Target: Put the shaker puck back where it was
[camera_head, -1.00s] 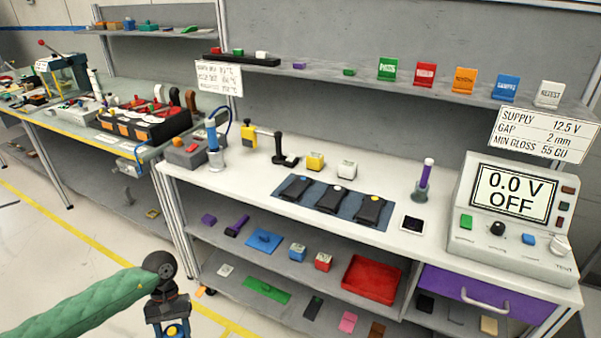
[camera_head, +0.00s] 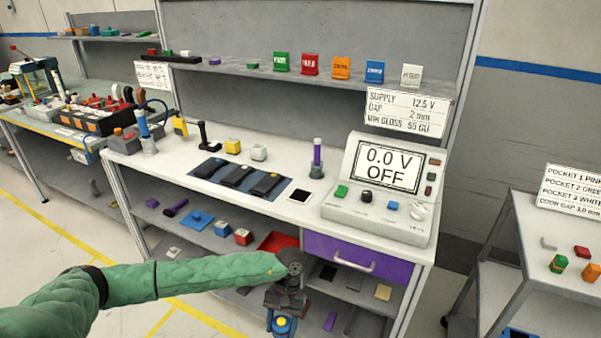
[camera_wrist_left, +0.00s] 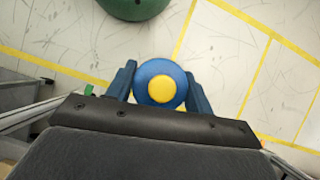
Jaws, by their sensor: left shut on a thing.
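My left gripper (camera_head: 283,308) hangs in front of the bench, low in the head view. It is shut on a round blue puck with a yellow centre (camera_head: 282,322). In the left wrist view the puck (camera_wrist_left: 161,84) sits between the two blue fingers, with pale floor below it. I take this puck to be the shaker puck. It is held clear of the bench and the shelves. My right gripper is not in view. I cannot tell from these frames which spot the puck came from.
The white bench (camera_head: 150,165) holds dark phone-like pads on a blue mat (camera_head: 205,178) and a power supply (camera_head: 385,195) reading 0.0 V OFF. A purple drawer (camera_head: 325,250) is below. A trolley (camera_head: 540,235) with small coloured blocks stands right. Floor between is open.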

